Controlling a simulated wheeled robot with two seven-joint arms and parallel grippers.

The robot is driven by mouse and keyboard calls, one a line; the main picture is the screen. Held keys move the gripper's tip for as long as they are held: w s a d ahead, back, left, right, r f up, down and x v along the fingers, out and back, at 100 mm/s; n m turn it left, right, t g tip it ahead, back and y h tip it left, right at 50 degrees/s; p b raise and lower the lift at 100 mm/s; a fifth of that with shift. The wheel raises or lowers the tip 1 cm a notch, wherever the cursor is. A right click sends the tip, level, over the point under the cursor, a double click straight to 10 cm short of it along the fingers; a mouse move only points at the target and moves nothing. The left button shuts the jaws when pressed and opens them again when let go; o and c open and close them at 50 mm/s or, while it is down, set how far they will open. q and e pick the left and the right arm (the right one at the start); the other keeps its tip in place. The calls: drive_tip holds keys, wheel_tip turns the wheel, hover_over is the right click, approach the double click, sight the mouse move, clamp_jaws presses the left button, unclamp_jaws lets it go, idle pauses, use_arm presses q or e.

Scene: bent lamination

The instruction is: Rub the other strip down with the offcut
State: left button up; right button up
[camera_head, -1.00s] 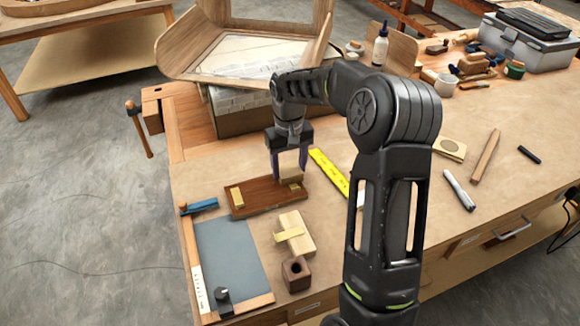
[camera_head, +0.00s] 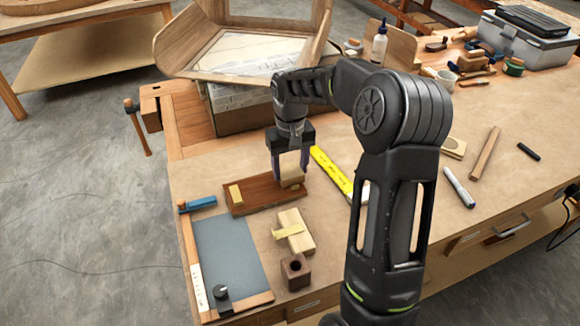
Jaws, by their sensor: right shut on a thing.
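A dark brown board (camera_head: 262,198) lies on the bench with a pale yellow strip (camera_head: 235,195) near its left end. My right gripper (camera_head: 290,172) points down over the board's right end and is shut on a pale wooden offcut (camera_head: 291,176). The offcut's lower edge is at the board's right end, where it largely hides the other strip; I cannot tell whether they touch. My left gripper is out of view.
A pale block with a yellow piece on it (camera_head: 298,228) and a dark holed block (camera_head: 296,272) stand in front. A yellow ruler (camera_head: 332,172) lies right of the gripper. A blue-grey mat (camera_head: 230,255) lies front left.

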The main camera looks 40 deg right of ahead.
drive_tip(key=shift+w, duration=0.1)
drive_tip(key=shift+w+d+p, duration=0.25)
drive_tip(key=shift+w+p, duration=0.05)
drive_tip(key=shift+w, duration=0.35)
drive_tip(key=shift+s, duration=0.1)
drive_tip(key=shift+s+a+b, duration=0.25)
drive_tip(key=shift+s+b, duration=0.05)
drive_tip(key=shift+s, duration=0.35)
drive_tip(key=shift+r, duration=0.1)
drive_tip(key=shift+r+p, duration=2.25)
drive_tip(key=shift+r, duration=0.7)
